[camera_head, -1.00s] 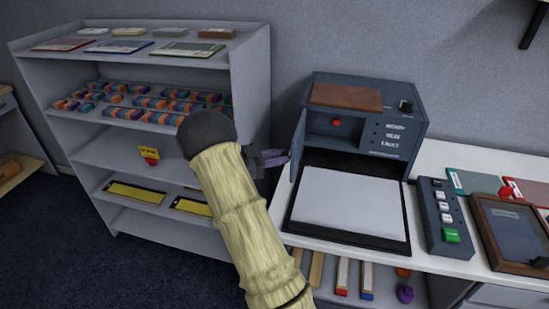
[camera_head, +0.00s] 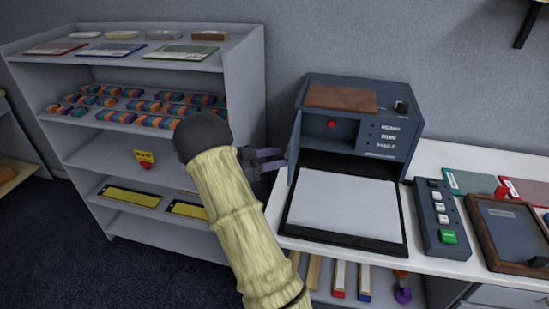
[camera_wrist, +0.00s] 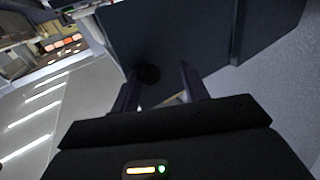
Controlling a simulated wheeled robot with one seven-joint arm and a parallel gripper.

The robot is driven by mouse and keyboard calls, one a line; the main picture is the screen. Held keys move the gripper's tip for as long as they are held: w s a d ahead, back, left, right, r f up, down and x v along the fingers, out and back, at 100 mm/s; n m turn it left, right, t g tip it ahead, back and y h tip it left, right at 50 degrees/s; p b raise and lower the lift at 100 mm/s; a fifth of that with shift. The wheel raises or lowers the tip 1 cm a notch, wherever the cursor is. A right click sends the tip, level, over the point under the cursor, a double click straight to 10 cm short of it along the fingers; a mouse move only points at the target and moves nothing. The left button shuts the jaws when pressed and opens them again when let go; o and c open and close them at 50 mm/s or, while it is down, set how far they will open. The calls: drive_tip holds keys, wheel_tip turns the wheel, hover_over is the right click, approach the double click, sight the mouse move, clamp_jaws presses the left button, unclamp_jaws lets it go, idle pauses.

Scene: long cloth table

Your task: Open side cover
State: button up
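The dark blue-grey machine (camera_head: 395,125) stands at the back of the white table, with a compartment holding a red button (camera_head: 332,124). A narrow dark side panel (camera_head: 295,148) stands at the compartment's left edge, seen nearly edge-on. In the wrist view a large dark panel (camera_wrist: 175,35) with a round black knob (camera_wrist: 148,74) lies ahead of the fingers. My gripper (camera_head: 284,158) is open at the machine's left side, its tips close to the panel. In the wrist view my gripper (camera_wrist: 157,80) has the knob between its spread fingers; contact cannot be told.
A grey shelf unit (camera_head: 245,90) with small boxes stands close on the left. A black-framed white pad (camera_head: 345,203) lies in front of the machine. A button box (camera_head: 441,218) and a framed panel (camera_head: 512,235) are to the right. My arm crosses the lower middle.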

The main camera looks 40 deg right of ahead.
drive_tip(key=shift+a, duration=0.1)
drive_tip(key=b+v, duration=0.2)
drive_tip(key=v, duration=1.5)
drive_tip(key=shift+r, duration=0.1)
